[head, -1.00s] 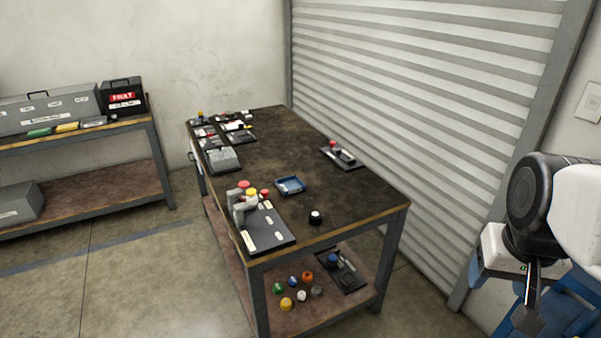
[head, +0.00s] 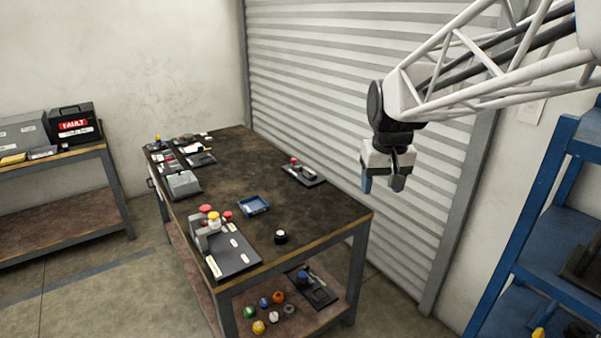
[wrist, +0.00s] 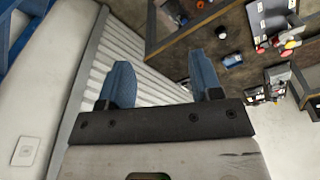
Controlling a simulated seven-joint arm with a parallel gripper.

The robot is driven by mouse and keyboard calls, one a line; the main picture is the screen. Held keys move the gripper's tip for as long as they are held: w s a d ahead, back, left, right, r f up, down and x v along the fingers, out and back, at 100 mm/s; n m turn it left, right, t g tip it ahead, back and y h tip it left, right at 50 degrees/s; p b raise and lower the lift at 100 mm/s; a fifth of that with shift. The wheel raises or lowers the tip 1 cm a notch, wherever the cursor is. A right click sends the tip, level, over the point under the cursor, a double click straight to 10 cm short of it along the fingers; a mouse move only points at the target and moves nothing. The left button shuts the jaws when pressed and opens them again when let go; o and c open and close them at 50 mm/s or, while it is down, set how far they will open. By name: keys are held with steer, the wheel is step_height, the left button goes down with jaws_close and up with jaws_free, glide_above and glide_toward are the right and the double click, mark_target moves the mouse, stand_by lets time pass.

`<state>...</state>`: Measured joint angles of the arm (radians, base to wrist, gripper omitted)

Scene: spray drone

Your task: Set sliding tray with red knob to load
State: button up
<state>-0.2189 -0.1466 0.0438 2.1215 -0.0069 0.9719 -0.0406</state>
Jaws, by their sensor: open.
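A black plate with a red knob (head: 294,160) and a pale strip lies at the right edge of the dark worktable (head: 245,165) in the head view. It looks like the sliding tray, but its markings are too small to read. Several red knobs also stand on a grey fixture (head: 205,232) at the table's near left corner. My gripper (head: 382,184) is open and empty, in the air to the right of the table, clear of everything. In the wrist view its two blue fingers (wrist: 161,75) are spread apart with nothing between them.
A blue shelf rack (head: 555,225) stands at the right, and a ribbed shutter (head: 340,90) runs behind the table.

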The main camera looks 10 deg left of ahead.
steer(key=w+a+f+n, duration=0.2)
steer(key=w+a+f, duration=0.1)
steer(key=w+a, duration=0.85)
steer(key=n+g, duration=0.2)
steer(key=n, duration=0.2)
glide_toward(227, 214)
steer(key=shift+d+f, duration=0.25)
steer(key=shift+d, duration=0.05)
steer(key=shift+w+a+f, duration=0.1)
steer(key=shift+a+f, duration=0.25)
steer(key=shift+a, duration=0.1)
steer(key=shift+f, duration=0.1)
steer(key=shift+f, duration=3.8)
